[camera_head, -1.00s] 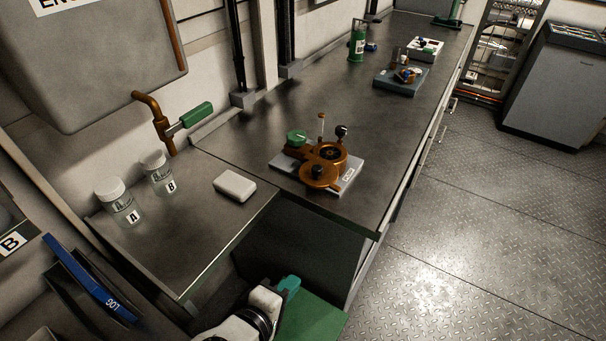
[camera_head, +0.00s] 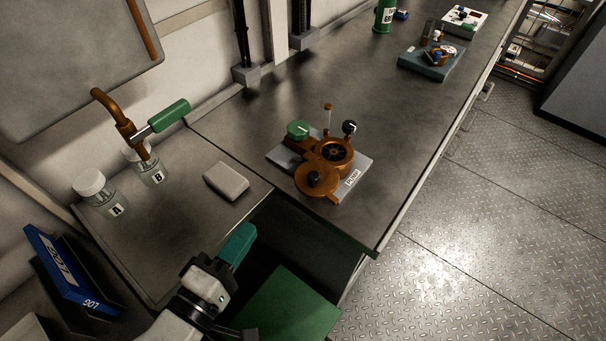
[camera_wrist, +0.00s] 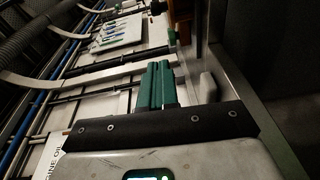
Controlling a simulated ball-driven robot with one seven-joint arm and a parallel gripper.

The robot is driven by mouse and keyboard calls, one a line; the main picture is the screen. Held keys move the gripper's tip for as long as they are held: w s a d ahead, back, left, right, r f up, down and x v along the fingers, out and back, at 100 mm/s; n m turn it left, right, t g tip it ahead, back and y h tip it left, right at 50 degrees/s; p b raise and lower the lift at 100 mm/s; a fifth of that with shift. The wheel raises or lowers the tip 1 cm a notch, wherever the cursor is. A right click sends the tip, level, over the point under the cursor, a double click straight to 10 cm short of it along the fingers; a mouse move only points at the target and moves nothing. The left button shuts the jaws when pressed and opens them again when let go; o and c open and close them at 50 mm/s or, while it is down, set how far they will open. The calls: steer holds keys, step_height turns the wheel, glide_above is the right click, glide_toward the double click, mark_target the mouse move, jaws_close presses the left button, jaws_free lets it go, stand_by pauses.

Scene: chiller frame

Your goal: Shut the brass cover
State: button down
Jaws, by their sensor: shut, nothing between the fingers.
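The brass cover (camera_head: 316,181) is a round disc with a black knob on the near side of a brass housing (camera_head: 337,152). It is swung aside, and the housing's round opening with dark inner parts is uncovered. The assembly sits on a grey base plate (camera_head: 352,184) with a green knob (camera_head: 298,130) and a black-knobbed lever (camera_head: 349,127). My gripper (camera_head: 243,237) has green fingers held together, empty, below and left of the cover and well apart from it. The fingers also show closed in the wrist view (camera_wrist: 155,84); the cover cannot be made out there.
A white block (camera_head: 226,181) lies on the lower bench left of the assembly. Jars A (camera_head: 97,190) and B (camera_head: 149,168) stand beneath a brass pipe with a green-handled valve (camera_head: 160,117). Bench room beyond the assembly is clear, up to a blue-grey plate (camera_head: 432,66).

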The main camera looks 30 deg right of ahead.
steer(key=s+d+p+x, duration=0.1)
steer(key=p+x, duration=0.3)
steer(key=x, duration=0.8)
steer(key=shift+s+d, duration=0.55)
steer(key=shift+s, duration=0.05)
steer(key=shift+f, duration=0.1)
